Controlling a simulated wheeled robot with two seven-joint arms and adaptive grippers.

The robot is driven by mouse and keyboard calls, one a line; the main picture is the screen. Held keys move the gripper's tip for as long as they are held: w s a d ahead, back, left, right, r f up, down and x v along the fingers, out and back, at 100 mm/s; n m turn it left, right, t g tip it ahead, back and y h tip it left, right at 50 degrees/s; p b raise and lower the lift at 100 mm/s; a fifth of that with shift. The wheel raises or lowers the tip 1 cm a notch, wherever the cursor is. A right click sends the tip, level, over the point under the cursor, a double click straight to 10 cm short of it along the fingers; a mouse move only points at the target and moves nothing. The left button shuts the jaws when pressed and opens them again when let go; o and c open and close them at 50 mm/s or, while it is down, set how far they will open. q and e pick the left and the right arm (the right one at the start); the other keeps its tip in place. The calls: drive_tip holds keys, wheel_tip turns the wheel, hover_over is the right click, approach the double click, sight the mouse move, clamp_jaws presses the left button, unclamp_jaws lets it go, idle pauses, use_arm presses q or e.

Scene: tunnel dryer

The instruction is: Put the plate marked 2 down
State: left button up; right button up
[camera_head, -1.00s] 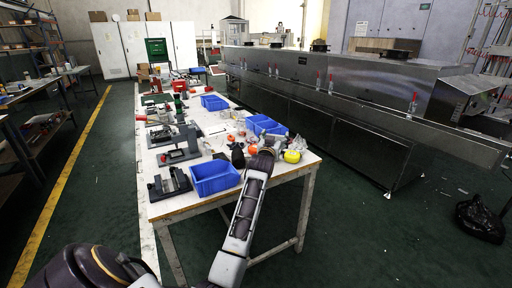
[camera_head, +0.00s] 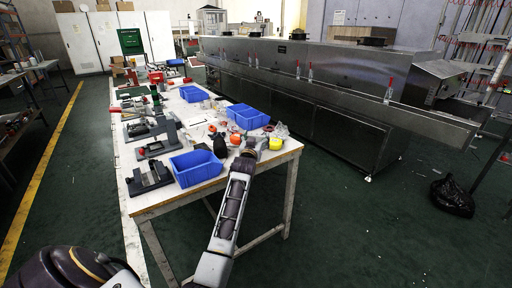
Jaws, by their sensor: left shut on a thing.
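My left arm comes up from the bottom left, and its wrist is over the near right corner of the white worktable (camera_head: 150,200). My left gripper (camera_head: 250,146) is mostly hidden behind that wrist, near a yellow round object (camera_head: 275,143) and some clear items. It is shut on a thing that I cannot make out. I cannot see a plate marked 2 or read any number. Black and grey fixtures (camera_head: 150,178) stand along the table's left side. My right gripper is not in view.
A blue bin (camera_head: 196,168) stands left of my wrist, with more blue bins (camera_head: 247,117) farther back. A long steel dryer (camera_head: 330,95) runs along the right. A black bag (camera_head: 452,196) lies on the floor. A bare strip of tabletop shows at the near edge.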

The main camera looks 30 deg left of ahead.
use_arm(q)
drive_tip(key=shift+f, duration=0.5)
wheel_tip(320, 180, down, 2)
drive_tip(key=shift+b, duration=0.5)
drive_tip(key=shift+f, duration=0.35)
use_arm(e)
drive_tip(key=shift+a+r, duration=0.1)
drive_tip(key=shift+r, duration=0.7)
use_arm(q)
drive_tip(key=shift+f, duration=0.1)
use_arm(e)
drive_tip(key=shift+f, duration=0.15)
use_arm(q)
drive_tip(key=o, duration=1.5)
